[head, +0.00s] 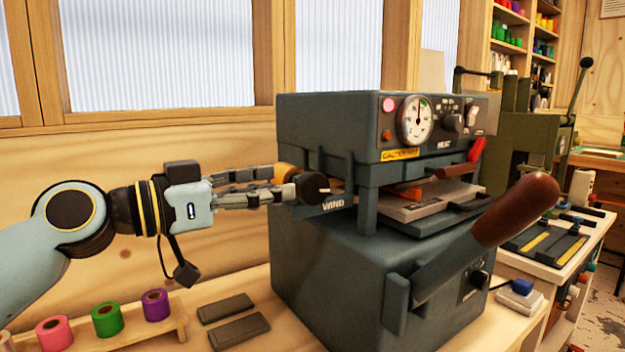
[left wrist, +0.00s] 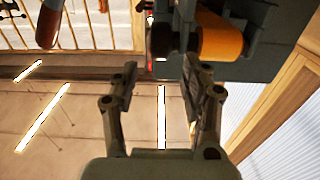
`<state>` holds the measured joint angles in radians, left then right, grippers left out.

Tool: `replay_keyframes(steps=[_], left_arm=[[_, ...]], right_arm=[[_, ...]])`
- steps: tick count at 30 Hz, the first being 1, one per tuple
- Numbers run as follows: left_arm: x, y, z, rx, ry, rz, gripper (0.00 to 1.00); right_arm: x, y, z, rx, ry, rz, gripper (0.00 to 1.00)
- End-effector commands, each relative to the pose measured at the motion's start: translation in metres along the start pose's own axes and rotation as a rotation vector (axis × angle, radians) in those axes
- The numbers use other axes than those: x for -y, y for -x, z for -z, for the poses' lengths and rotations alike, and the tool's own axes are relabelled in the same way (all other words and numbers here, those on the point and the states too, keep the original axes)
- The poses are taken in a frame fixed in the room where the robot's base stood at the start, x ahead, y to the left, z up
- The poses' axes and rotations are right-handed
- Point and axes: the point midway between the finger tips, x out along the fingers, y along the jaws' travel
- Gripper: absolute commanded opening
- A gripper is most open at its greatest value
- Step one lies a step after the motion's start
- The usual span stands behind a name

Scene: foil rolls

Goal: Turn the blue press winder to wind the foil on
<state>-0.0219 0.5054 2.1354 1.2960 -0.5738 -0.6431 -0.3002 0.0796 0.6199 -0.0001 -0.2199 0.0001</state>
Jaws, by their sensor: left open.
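The blue-grey press (head: 318,255) stands on the bench in the middle of the head view. Its winder, a dark round knob (head: 312,188), sticks out on the press's left side; it also shows in the left wrist view (left wrist: 165,41). An orange-gold foil roll (head: 285,171) sits beside the knob, partly hidden behind my fingers; it is clearer in the left wrist view (left wrist: 222,42). My left gripper (head: 277,183) is open, its fingers pointing at the knob from the left. In the left wrist view its fingertips (left wrist: 160,76) are apart with nothing between them. My right gripper is not in view.
A long lever with a brown handle (head: 516,210) reaches across the press's front right. Pink, green and purple rolls (head: 107,320) stand on a wooden rack at lower left. Two dark bars (head: 238,331) lie beside it. A green press (head: 535,125) stands behind right.

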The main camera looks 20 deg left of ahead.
Motion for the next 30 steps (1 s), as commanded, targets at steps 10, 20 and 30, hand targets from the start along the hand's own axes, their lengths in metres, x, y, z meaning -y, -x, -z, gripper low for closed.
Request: replay_keyframes(steps=[10,20,30], left_arm=[[0.000,-0.059,0.002,-0.003,0.004,0.000,0.46],[0.000,-0.074,-0.001,0.002,0.000,-0.001,0.46],[0.000,-0.074,-0.001,0.001,0.000,-0.001,0.20]], right_arm=[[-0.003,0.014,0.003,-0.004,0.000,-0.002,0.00],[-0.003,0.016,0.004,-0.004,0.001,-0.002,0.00],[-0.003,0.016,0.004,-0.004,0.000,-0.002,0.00]])
